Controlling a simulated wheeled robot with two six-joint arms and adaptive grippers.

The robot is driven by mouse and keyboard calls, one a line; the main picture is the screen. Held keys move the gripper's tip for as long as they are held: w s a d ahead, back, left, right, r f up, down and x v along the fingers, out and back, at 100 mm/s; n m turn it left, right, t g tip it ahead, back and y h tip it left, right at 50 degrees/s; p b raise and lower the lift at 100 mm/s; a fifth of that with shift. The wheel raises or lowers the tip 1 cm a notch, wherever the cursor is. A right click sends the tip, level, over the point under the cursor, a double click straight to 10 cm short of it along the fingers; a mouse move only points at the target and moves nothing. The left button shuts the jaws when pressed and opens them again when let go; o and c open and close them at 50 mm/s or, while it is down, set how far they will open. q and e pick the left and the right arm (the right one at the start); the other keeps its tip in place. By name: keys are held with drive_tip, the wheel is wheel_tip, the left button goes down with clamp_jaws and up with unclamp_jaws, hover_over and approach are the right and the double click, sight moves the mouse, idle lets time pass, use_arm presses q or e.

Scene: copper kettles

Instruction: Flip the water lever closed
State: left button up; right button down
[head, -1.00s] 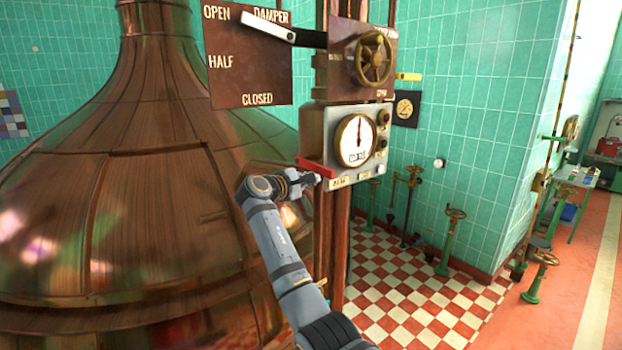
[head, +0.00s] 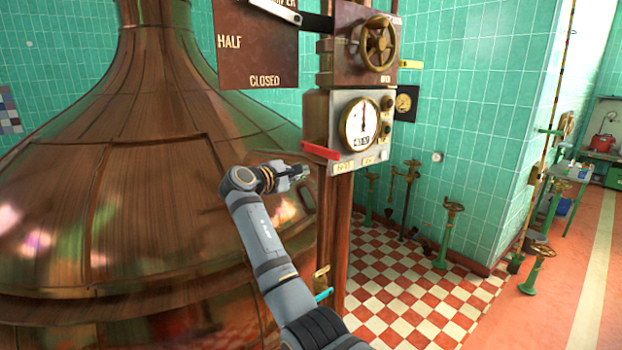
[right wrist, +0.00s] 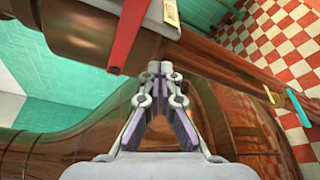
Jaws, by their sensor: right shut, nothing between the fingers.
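A red lever (head: 320,150) sticks out to the left from the grey gauge box; it also shows in the right wrist view (right wrist: 128,35). A teal-tipped lever (head: 323,295) sits low on the copper pipes, beside my right forearm, and shows at the right of the wrist view (right wrist: 299,107). I cannot read a label that tells which one is the water lever. My right gripper (head: 305,171) is shut and empty, just below and left of the red lever, apart from it; its fingertips (right wrist: 161,68) meet in the wrist view. My left gripper is out of view.
A big copper kettle (head: 110,150) fills the left. Above are the damper plate (head: 255,55), a brass handwheel (head: 375,47), a yellow lever (head: 411,65) and a gauge (head: 360,123). Green valve stands (head: 441,235) stand on the checkered floor behind.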

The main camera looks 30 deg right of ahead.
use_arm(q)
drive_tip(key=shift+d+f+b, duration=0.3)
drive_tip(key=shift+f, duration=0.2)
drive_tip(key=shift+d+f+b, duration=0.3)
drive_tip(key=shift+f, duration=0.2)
use_arm(e)
drive_tip(key=a, duration=0.2)
drive_tip(key=a+r, duration=0.1)
drive_tip(key=shift+s+a+r, duration=0.15)
drive_tip(key=shift+s+a, duration=0.05)
drive_tip(key=shift+a, duration=0.15)
drive_tip(key=shift+d, duration=0.1)
